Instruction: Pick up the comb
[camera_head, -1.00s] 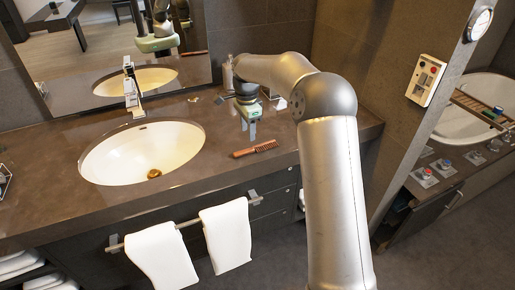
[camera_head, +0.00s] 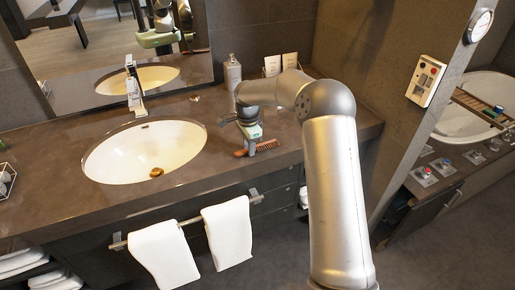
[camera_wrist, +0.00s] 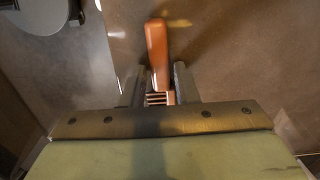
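The comb (camera_head: 267,146) is reddish-brown and lies on the dark countertop, right of the sink near the front edge. My gripper (camera_head: 249,151) points down over it in the head view and hides its middle. In the wrist view the comb's smooth handle (camera_wrist: 157,48) extends ahead of the fingers, and its toothed part shows between them. My gripper (camera_wrist: 158,78) is open there, with one finger on each side of the comb and a small gap to each. I cannot tell how far the fingertips are above the counter.
The oval sink (camera_head: 96,166) with its faucet (camera_head: 135,92) is to the left. A grey bottle (camera_head: 232,72) and two upright cards (camera_head: 280,65) stand at the back. White towels (camera_head: 228,233) hang on a rail below the counter's front edge. The counter around the comb is clear.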

